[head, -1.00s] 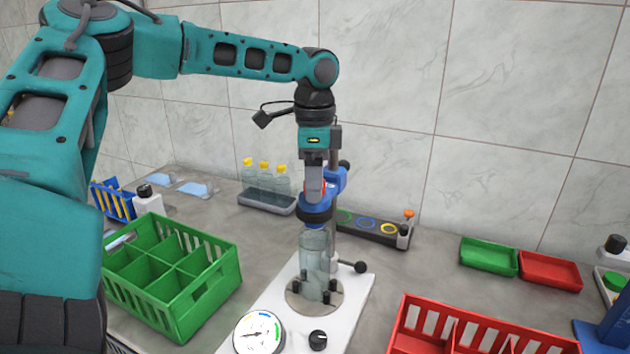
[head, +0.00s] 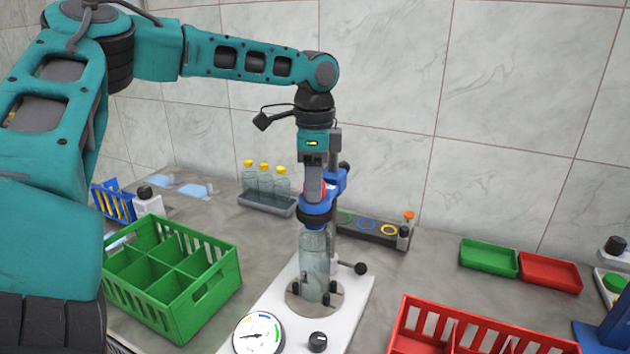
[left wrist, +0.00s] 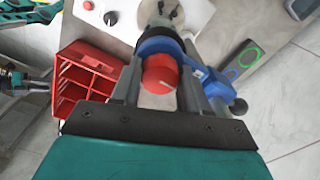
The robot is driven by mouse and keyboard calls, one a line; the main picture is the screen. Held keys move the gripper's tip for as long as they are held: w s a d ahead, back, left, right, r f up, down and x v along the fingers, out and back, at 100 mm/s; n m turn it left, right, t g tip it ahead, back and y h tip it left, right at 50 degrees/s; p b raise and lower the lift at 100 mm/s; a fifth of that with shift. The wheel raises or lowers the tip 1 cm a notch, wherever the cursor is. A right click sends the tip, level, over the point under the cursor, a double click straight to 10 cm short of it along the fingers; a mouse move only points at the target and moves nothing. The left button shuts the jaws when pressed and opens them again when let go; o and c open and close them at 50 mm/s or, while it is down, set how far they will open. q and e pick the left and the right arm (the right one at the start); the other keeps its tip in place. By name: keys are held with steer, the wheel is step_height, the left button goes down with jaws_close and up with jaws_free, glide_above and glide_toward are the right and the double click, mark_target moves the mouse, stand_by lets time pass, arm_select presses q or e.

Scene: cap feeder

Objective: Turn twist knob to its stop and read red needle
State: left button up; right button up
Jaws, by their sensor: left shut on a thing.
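The twist knob (left wrist: 160,75) is red with a white line and sits on the blue and black head (head: 316,215) above a clear bottle (head: 314,262). My left gripper (head: 314,190) points down from above and is shut on the knob; the left wrist view shows its fingers (left wrist: 160,88) on either side of the knob. A round white dial (head: 258,333) with coloured arcs lies on the white base plate in the head view. It shows a dark needle mark; a red needle is too small to tell.
A green crate (head: 218,282) stands left of the base plate and a red crate (head: 445,320) right of it. A black knob (head: 318,341) is beside the dial. A lever with a black ball (head: 361,268) sticks out to the right. Bottles (head: 265,180) stand behind.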

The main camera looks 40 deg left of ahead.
arm_select(q)
steer(key=m, duration=0.9)
steer(key=o, duration=1)
steer(key=shift+c, duration=0.2)
